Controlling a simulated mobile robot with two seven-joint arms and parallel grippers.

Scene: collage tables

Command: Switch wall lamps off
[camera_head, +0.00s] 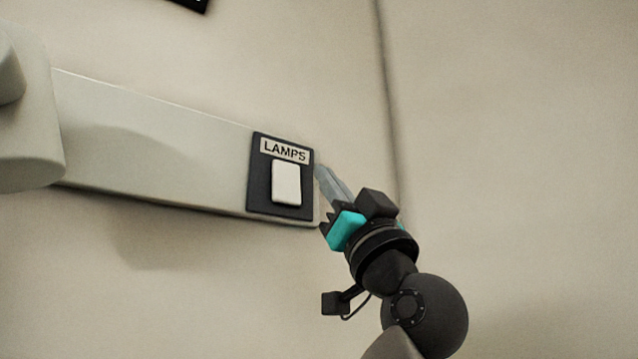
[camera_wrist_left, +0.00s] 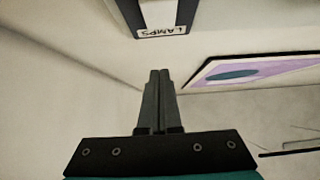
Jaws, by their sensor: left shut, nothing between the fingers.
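The lamp switch is a white rocker (camera_head: 286,183) on a dark plate (camera_head: 258,192) with a "LAMPS" label, at the end of a pale horizontal panel (camera_head: 160,140) on the wall. In the left wrist view the plate (camera_wrist_left: 187,12) is at the top edge, upside down and partly cut off. My left gripper (camera_head: 319,168) is shut and empty, its fingertips just right of the plate's upper right corner in the head view. Its closed fingers (camera_wrist_left: 160,72) show below the label in the wrist view, with a gap in the picture. I cannot tell whether the rocker is pressed. My right gripper is not in view.
A dark-framed picture with a purple area (camera_wrist_left: 265,70) shows at the right of the wrist view. A dark object (camera_head: 190,3) is cut off at the top of the head view. A wall corner line runs down behind my gripper. The wall to the right is bare.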

